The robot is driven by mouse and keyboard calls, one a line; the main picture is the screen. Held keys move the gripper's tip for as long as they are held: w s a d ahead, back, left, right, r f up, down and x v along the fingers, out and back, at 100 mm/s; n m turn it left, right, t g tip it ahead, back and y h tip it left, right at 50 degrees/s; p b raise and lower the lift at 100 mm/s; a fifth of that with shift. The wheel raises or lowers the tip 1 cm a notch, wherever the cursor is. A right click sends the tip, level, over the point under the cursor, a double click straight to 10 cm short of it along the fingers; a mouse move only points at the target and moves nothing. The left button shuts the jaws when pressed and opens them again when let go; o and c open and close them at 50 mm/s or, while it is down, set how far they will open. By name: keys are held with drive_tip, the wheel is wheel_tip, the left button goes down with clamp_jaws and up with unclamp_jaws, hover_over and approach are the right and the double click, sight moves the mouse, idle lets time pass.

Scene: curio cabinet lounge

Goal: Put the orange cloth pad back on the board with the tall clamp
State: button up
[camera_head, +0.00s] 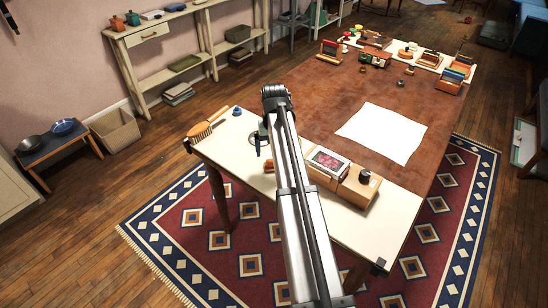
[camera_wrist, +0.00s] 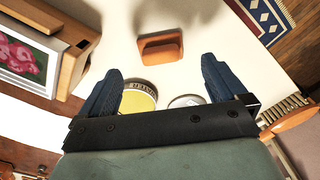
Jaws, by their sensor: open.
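In the wrist view, a small orange piece (camera_wrist: 160,47) lies on the cream tabletop, just beyond my fingertips. It may be the orange cloth pad, but its material is not clear. My gripper (camera_wrist: 161,66) is open and empty above the table, its two blue-grey fingers spread wide. In the head view my arm hides most of the gripper and the table around it. I cannot make out a board with a tall clamp for certain; the items at the table's far end are too small to tell.
A yellow round tin (camera_wrist: 136,102) and a pale round item (camera_wrist: 186,101) show between my fingers. A brush (camera_head: 208,127) lies near the table's left corner. A wooden box with a pink picture (camera_head: 328,161) stands right of my arm. A white sheet (camera_head: 381,133) lies mid-table.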

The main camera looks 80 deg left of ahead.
drive_tip(key=shift+r, duration=2.85)
